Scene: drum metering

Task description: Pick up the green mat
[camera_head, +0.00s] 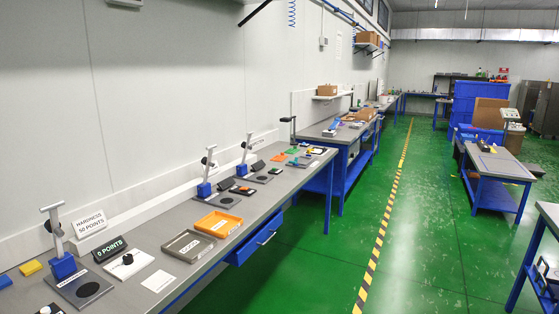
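A small flat green piece (292,151), which looks like the green mat, lies on the long grey workbench (262,205) along the left wall. It is toward the bench's far end, near a dark upright stand (293,130). My gripper is not in view.
Nearer on the bench are an orange tray (218,223), a grey tray (189,245) and several blue-based lever stands. An open blue drawer (255,241) juts into the aisle. The green floor beside the yellow-black line (385,220) is clear. Blue-legged tables stand right.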

